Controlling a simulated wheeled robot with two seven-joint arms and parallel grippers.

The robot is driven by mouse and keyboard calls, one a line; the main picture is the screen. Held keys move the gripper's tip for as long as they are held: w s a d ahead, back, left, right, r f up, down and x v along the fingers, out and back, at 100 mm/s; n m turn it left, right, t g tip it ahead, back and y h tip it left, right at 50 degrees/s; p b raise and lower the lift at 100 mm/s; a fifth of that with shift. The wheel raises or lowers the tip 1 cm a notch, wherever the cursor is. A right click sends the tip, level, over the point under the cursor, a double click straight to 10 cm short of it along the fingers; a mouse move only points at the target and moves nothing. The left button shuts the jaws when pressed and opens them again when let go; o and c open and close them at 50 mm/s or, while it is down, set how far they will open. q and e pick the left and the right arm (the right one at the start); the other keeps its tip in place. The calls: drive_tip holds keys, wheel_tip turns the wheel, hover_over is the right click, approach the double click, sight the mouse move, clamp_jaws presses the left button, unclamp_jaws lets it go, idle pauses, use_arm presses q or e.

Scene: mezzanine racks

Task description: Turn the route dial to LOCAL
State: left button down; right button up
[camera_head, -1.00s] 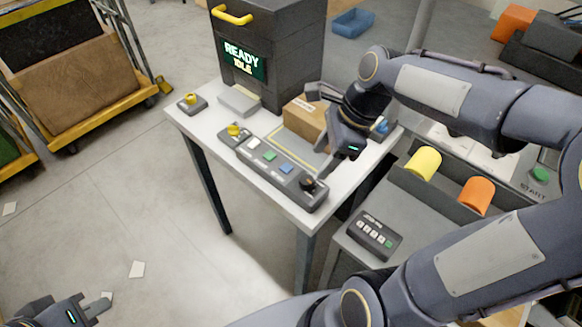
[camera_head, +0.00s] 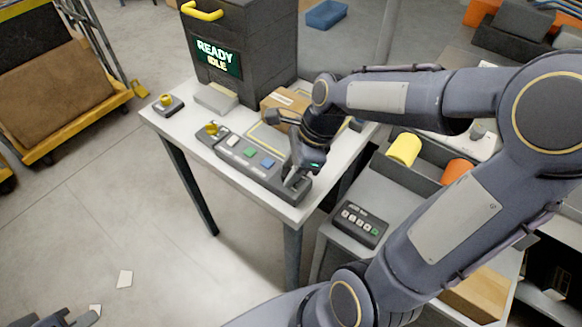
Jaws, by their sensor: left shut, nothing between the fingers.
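A dark control panel (camera_head: 222,150) lies along the front of the white table, with a yellow knob, white, green and blue buttons, and a dark dial at its right end. My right gripper (camera_head: 292,178) is at that right end, pointing down over the dial. Its fingers hide the dial, so I cannot see its setting, any grip on it, or whether the fingers are open or shut. The labels are too small to read. My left gripper (camera_head: 78,320) is low at the bottom left, shut and empty, away from the table.
A dark cabinet (camera_head: 240,50) with a screen reading READY IDLE stands at the back of the table (camera_head: 184,114). A cardboard box (camera_head: 277,102) sits behind my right gripper. A grey stand (camera_head: 385,188) with a keypad (camera_head: 360,223) is at the right. Floor at left is mostly clear.

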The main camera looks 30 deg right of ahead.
drive_tip(key=c, duration=0.4)
drive_tip(key=shift+c, duration=0.2)
drive_tip(key=n+g+p, duration=0.1)
drive_tip(key=n+p, duration=0.1)
drive_tip(key=n, duration=0.1)
drive_tip(key=shift+w+r+p, duration=0.1)
drive_tip(key=shift+r+p, duration=0.05)
drive_tip(key=shift+p, duration=0.15)
drive_tip(key=n+g+p, duration=0.2)
drive_tip(key=n+p, duration=0.1)
drive_tip(key=n, duration=0.2)
drive_tip(key=shift+w+n, duration=0.15)
drive_tip(key=shift+n, duration=0.15)
drive_tip(key=n+g+p, duration=0.1)
drive_tip(key=n, duration=0.3)
drive_tip(key=shift+w+a+n+g+h+p, duration=0.1)
drive_tip(key=shift+n+g+h+p, duration=0.2)
drive_tip(key=shift+g+p, duration=0.1)
drive_tip(key=shift+n+g+h+p, duration=0.45)
drive_tip(key=shift+n+h, duration=0.35)
drive_tip(key=shift+n, duration=1.5)
